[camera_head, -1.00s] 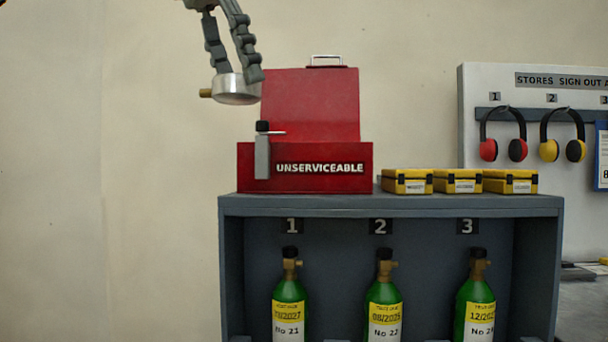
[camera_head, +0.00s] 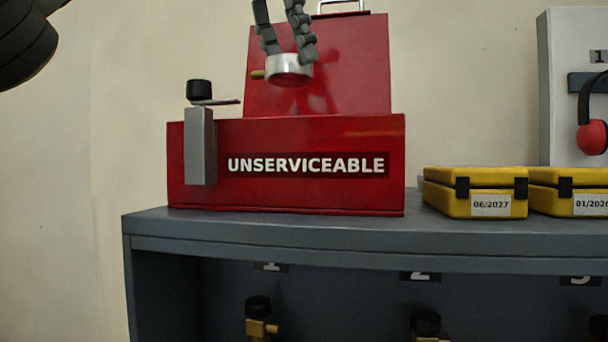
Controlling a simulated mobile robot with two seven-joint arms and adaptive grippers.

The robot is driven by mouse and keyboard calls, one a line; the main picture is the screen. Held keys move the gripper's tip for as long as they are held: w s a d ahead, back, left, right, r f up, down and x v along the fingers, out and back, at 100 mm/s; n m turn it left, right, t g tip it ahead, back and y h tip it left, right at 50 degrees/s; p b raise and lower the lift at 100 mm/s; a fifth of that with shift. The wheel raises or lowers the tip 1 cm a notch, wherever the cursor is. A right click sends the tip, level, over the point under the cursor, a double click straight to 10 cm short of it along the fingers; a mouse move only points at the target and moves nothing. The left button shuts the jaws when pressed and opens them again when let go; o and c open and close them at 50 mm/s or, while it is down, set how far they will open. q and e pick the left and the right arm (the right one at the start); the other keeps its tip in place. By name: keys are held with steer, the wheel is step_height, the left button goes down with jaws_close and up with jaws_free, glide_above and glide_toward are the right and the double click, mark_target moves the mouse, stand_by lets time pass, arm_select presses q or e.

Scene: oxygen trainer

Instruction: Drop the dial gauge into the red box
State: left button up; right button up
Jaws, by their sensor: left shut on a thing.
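The red box (camera_head: 300,192), labelled UNSERVICEABLE, stands on top of the grey cabinet with its lid (camera_head: 355,70) raised at the back. The dial gauge (camera_head: 289,69) is a silver round body with a brass stem pointing left. My left gripper (camera_head: 288,57) comes down from the top edge and is shut on the gauge. In the picture the gauge is in front of the raised lid, above the box's front wall, apart from it. The inside of the box is hidden by its front wall. My right gripper is not in view.
A grey upright bracket with a black knob (camera_head: 200,92) is at the box's front left. Yellow cases (camera_head: 475,192) stand right of the box on the grey cabinet (camera_head: 330,240). Cylinder tops show below. A red-cupped headset (camera_head: 591,135) hangs at the right.

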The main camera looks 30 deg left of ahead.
mark_target(283, 81)
arm_select(q)
steer(key=shift+s+f, duration=0.15)
steer(key=shift+f, duration=1.3)
steer(key=shift+s+f, duration=0.1)
steer(key=shift+f, duration=1.3)
steer(key=o, duration=1.4)
steer(key=shift+v, duration=3.8)
steer(key=shift+w+f, duration=0.1)
steer(key=shift+f, duration=0.05)
steer(key=x, duration=0.7)
steer(key=shift+f, duration=0.15)
step_height(283, 81, up, 3)
steer(key=shift+d+r, duration=0.1)
steer(key=shift+r, duration=0.05)
steer(key=shift+w+r, duration=0.1)
steer(key=shift+r, duration=0.2)
